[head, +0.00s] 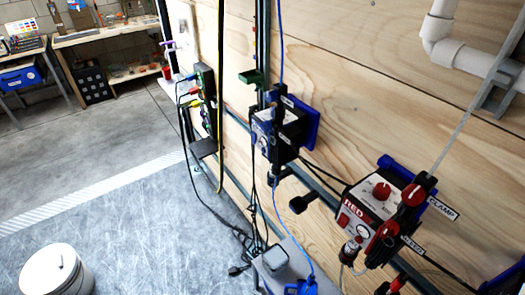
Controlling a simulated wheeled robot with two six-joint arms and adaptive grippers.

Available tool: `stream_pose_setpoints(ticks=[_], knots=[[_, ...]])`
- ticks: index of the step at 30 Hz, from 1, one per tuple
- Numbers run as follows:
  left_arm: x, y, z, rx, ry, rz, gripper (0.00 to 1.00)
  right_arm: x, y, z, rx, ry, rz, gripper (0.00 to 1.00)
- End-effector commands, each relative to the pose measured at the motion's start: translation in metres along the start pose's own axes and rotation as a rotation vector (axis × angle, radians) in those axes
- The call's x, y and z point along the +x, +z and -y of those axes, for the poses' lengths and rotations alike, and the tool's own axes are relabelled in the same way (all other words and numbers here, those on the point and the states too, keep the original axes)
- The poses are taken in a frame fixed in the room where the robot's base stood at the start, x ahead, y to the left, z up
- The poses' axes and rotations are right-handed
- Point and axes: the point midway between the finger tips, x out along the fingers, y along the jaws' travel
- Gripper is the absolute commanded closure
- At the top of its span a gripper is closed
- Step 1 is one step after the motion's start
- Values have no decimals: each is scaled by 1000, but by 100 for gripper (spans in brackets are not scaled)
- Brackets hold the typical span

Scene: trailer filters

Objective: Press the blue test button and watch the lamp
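A blue-trimmed control box (284,128) is mounted on the plywood wall near the middle of the view. Its pale front face turns left and is seen at a steep angle. Small round controls show on that face, but I cannot tell which is the blue test button or whether a lamp is lit. A similar box marked RED (377,204) is nearer on the right, with a red knob on its face and small round parts below. Neither of my grippers shows in the view.
Cables hang below the boxes to a grey unit (284,262) at the bottom. A dark strip with coloured connectors (204,82) is farther along the wall. A white bucket (55,270) stands lower left. Workbenches (104,32) are at the back. The grey floor between is mostly clear.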

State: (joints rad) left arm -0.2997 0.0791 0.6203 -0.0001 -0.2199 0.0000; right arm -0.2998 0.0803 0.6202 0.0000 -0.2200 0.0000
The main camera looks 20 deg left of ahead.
Motion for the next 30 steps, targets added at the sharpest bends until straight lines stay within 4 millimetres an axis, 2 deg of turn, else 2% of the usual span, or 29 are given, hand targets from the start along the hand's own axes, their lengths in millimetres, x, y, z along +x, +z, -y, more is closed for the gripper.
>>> stream_pose_setpoints(ticks=[1, 6, 30], knots=[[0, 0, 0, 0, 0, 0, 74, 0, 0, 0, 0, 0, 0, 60], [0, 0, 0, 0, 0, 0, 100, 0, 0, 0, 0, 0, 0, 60], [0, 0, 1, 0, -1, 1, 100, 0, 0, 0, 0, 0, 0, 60]])
